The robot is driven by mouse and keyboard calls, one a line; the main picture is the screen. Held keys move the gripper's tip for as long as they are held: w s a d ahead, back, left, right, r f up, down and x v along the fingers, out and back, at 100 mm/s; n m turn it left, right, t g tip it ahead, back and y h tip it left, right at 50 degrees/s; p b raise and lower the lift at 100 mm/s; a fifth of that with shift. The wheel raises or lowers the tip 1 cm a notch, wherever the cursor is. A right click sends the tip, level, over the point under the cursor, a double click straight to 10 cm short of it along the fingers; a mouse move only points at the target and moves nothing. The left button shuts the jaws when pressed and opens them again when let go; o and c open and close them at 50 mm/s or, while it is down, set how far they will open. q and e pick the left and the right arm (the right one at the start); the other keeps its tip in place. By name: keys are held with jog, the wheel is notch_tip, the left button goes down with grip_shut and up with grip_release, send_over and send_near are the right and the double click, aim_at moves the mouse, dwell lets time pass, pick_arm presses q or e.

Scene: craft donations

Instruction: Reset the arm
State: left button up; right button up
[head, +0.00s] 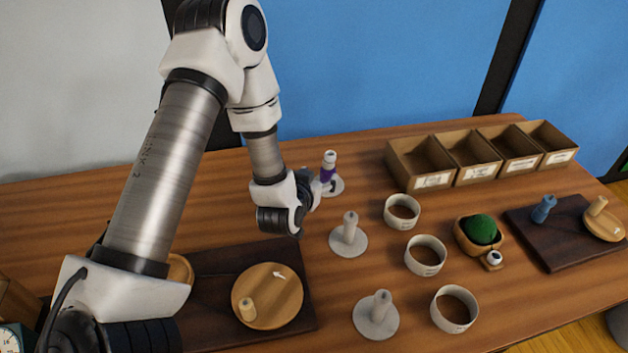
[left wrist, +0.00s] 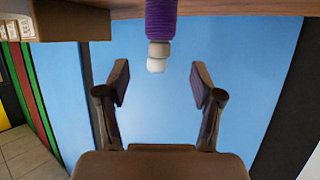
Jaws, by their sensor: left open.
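My left arm reaches in from the left over the table. Its gripper (head: 322,188) is mostly hidden behind its own wrist in the head view, close to a purple-wrapped spool (head: 328,173) with a pale top. The spool stands upright on a grey round-based holder (head: 338,187). In the left wrist view my left gripper (left wrist: 159,82) is open, with nothing between its fingers. That view is upside down; the purple spool (left wrist: 160,22) hangs from the top edge, apart from both fingers. My right gripper is not in view.
Two empty grey peg holders (head: 348,238) (head: 377,315) and several pale rings (head: 425,255) stand to the right. A bowl with a green ball (head: 481,229), a dark board (head: 560,250) and labelled boxes (head: 433,182) are further right. A round wooden disc (head: 267,310) lies on a dark mat.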

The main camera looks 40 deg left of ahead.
pick_arm(q)
jog(key=shift+v, duration=1.4)
